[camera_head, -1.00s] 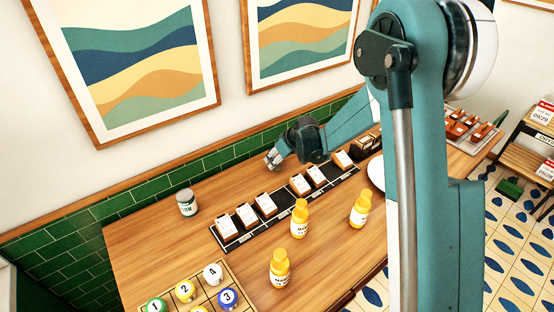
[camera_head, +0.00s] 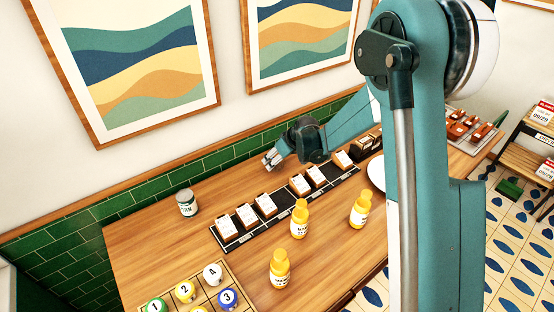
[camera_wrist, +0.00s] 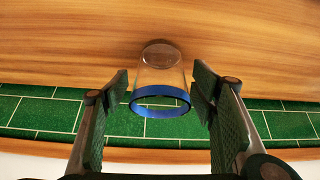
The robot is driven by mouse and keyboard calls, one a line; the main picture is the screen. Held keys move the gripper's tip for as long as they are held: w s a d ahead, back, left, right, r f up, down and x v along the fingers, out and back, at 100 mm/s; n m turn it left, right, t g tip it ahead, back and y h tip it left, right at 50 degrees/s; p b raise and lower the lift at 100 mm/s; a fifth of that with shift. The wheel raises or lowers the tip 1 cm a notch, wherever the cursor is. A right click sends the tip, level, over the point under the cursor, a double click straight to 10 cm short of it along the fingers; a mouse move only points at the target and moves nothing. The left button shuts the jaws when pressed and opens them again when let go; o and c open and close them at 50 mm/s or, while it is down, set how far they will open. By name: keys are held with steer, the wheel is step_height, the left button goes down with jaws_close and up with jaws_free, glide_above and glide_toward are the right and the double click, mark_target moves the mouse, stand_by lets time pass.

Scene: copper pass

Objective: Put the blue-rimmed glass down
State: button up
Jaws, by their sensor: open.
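The blue-rimmed glass (camera_wrist: 160,78) shows in the wrist view, clear with a blue band at its rim. Its base is toward the wooden table top (camera_wrist: 70,45) and its rim is toward me. My gripper (camera_wrist: 160,88) is open, with one finger on each side of the glass and a visible gap at both sides. In the head view my gripper (camera_head: 270,160) is above the back of the table, near the green tiled wall. The glass cannot be made out in the head view.
A long dark rack with several cards (camera_head: 245,215) lies in front of my gripper. Yellow bottles (camera_head: 300,220) stand nearer the front. A labelled tin (camera_head: 187,203) is at the left, a white plate (camera_head: 376,172) at the right. Numbered balls (camera_head: 213,274) sit on a board front left.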

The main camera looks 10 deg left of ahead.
steer(key=v, duration=1.2)
steer(key=shift+a, duration=0.1)
stand_by(0.6)
steer(key=s+d+r+m+t+h, duration=0.15)
steer(key=s+d+r+m, duration=0.35)
steer(key=s+d+r, duration=1.3)
steer(key=s+d+m+h, duration=0.1)
steer(key=s+d, duration=0.3)
steer(key=s, duration=0.4)
steer(key=s+d+f+m+t+h, duration=0.1)
steer(key=s+d, duration=0.3)
steer(key=s, duration=0.4)
steer(key=s+d+f+m+h, duration=0.1)
steer(key=s+d+m, duration=0.1)
steer(key=s+d, duration=0.3)
steer(key=s, duration=0.4)
steer(key=shift+m, duration=0.4)
